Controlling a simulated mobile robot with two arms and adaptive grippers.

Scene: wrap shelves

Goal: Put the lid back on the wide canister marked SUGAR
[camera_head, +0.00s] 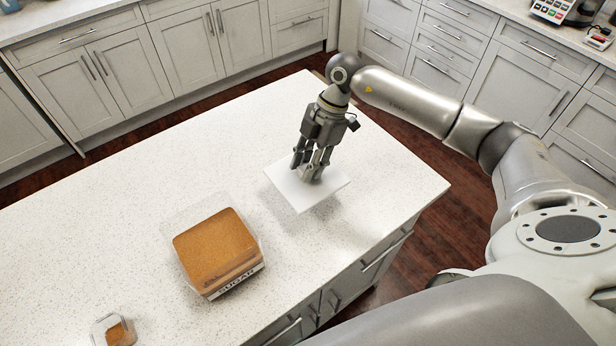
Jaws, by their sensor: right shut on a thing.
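The wide canister marked SUGAR (217,250) stands open on the island top, left of centre. It is clear, square and filled with brown contents; its label faces the front right. My right gripper (309,172) points down and is shut on the white square lid (306,190). The lid is to the right of and farther back than the canister, apart from it. A shadow at its front edge suggests it is held slightly above the worktop. The fingers hide the part of the lid they grip. My left gripper is not in view.
A small clear container (114,331) with brown contents stands at the front left of the speckled white island top (110,190). The worktop between the lid and the canister is clear. Grey cabinets (180,50) line the back beyond the wood floor.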

